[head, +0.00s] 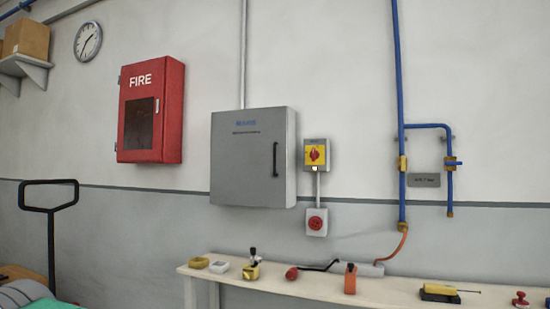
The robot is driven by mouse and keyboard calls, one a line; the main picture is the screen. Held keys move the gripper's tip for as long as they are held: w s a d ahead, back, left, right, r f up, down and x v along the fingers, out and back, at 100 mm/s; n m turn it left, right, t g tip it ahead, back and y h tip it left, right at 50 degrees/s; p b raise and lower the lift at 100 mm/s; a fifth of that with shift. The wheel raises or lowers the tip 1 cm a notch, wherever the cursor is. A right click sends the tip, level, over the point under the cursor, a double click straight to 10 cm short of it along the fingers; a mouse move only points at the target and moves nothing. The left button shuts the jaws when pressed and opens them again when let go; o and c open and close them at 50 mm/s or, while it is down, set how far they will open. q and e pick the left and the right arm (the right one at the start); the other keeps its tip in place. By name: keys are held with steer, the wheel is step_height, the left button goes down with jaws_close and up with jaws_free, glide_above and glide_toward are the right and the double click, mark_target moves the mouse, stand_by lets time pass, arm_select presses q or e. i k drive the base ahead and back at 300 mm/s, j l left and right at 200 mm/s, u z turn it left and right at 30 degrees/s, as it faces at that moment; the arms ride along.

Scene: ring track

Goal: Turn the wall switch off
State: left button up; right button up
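The wall switch (317,154) is a grey box with a yellow plate and a red rotary knob, mounted on the wall right of a grey electrical cabinet (252,165). A small bright spot shows at its lower edge. The knob looks roughly upright, but its exact setting is too small to read. A conduit runs down from it to a grey box with a round red part (316,222). Neither of my grippers is in view.
A pale bench (230,276) with several tools and small parts runs along the wall below the switch. Blue pipes (402,120) with a valve are at the right. A red fire cabinet (151,112) hangs at the left. A black trolley handle (48,195) stands at lower left.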

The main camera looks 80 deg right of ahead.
mark_target(315, 155)
steer(key=l+z, duration=0.1)
steer(key=z, duration=2.75)
steer(key=i+l, duration=0.25)
steer(key=i, duration=0.1)
